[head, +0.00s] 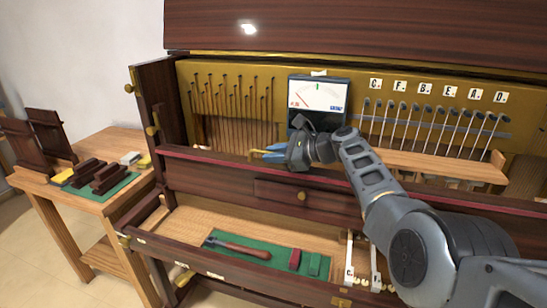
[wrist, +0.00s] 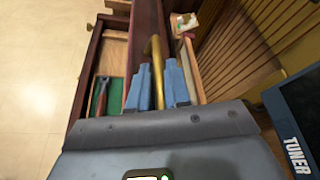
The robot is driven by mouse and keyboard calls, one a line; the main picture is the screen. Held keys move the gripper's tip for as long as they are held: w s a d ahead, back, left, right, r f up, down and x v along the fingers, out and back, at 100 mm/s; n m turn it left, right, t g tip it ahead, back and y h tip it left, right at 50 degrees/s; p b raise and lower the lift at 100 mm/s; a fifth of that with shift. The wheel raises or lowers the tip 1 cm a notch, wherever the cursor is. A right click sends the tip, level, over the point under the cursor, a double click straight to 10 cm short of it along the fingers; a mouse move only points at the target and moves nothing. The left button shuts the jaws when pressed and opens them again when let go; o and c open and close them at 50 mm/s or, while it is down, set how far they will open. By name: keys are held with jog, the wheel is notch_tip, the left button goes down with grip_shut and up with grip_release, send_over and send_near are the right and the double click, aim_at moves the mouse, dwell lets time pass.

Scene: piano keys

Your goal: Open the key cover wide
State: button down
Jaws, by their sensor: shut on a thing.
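The dark wooden key cover (head: 235,180) appears to stand raised across the piano front, above the open key bed (head: 180,225). It has a red strip along its top edge and a brass knob (head: 302,195) on its face. My gripper (head: 268,154) is at its upper edge, left of the middle. In the wrist view, the blue fingers (wrist: 156,88) are close together, shut on a slim brass piece (wrist: 156,62) beside the dark red wood (wrist: 147,22). The lower end of the brass piece is hidden, and I cannot tell how it is fixed.
A tuner (head: 318,98) stands behind my gripper, near the rows of hammers. A green mat (head: 270,257) with a wooden-handled tool lies in the key bed, near white keys (head: 350,265). A side table (head: 140,140) with small parts stands left. Floor is clear in front.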

jog(key=shift+d+f, duration=0.1)
jog(key=shift+f, duration=0.05)
jog(key=c, duration=1.2)
grip_release()
jog(key=shift+o, duration=0.2)
jog(key=shift+p+v, duration=0.75)
jog(key=shift+v, duration=3.15)
